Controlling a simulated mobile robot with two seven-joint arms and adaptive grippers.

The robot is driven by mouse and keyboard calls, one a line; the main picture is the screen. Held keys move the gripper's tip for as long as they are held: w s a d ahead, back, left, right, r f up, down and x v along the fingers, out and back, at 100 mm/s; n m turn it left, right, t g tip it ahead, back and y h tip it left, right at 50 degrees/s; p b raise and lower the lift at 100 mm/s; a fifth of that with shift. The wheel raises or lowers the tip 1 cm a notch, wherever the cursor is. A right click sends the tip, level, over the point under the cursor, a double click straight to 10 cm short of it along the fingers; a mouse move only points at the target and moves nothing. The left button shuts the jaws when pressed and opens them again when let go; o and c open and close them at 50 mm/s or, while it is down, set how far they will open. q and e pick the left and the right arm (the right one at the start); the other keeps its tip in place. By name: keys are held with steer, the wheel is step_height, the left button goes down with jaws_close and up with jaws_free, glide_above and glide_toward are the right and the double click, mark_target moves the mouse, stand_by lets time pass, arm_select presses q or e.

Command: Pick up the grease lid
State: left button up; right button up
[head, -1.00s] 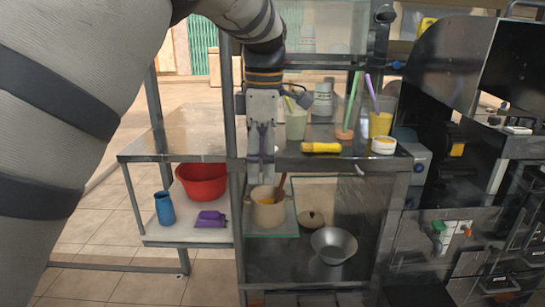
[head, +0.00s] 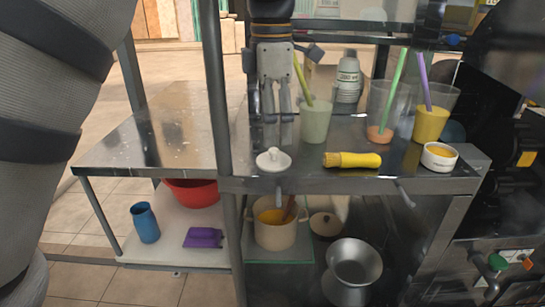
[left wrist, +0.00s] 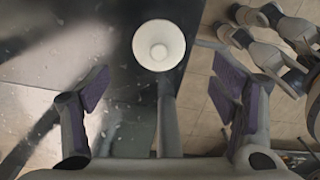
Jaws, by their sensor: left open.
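The grease lid (head: 273,160) is a small white round lid with a knob. It lies on the metal counter near the front edge, and it also shows in the left wrist view (left wrist: 159,45) as a white disc near the edge. My left gripper (head: 272,143) points down just behind and above the lid in the head view. It is open and empty. In the left wrist view its two purple-padded fingers (left wrist: 160,95) are spread wide, with the lid ahead between their lines.
A yellow brush (head: 352,160) and an open white jar (head: 440,157) lie right of the lid. A green cup (head: 315,122) stands close behind, with more cups beyond. A metal post (head: 213,90) rises left. Below are a pot (head: 275,235) and a metal bowl (head: 352,270).

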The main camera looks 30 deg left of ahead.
mark_target(274, 149)
arm_select(q)
steer(key=f, duration=0.5)
steer(key=shift+w+d+f, duration=0.1)
steer(key=shift+w+f, duration=0.1)
steer(key=shift+f, duration=0.2)
steer(key=c, duration=0.8)
arm_select(e)
steer(key=shift+w+r, duration=0.2)
steer(key=shift+w, duration=0.15)
arm_select(q)
steer(key=shift+c, duration=0.2)
